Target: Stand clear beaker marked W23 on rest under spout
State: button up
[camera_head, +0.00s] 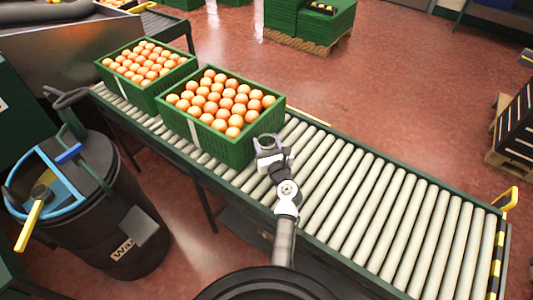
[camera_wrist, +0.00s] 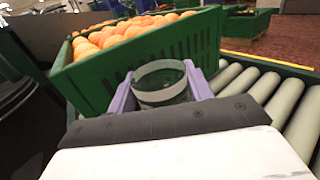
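A clear beaker (camera_wrist: 161,95) stands upright between the two pale purple fingers of my gripper (camera_wrist: 160,82) in the wrist view. The fingers touch it on both sides, so my gripper is shut on it. In the head view my gripper (camera_head: 270,147) holds the beaker (camera_head: 268,139) over the conveyor, close to the right end of the nearer orange crate. No W23 mark can be read on the beaker. I cannot make out the rest or the spout in either view.
Two green crates of oranges, the nearer (camera_head: 240,150) and the farther (camera_head: 137,92), sit on the roller conveyor (camera_head: 400,205). Rollers to the right are bare. A dark barrel (camera_head: 105,245) with a blue-rimmed top stands at left. Pallets with green crates (camera_head: 325,22) stand at the back.

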jog(key=c, duration=0.7)
jog(key=shift+r, duration=0.15)
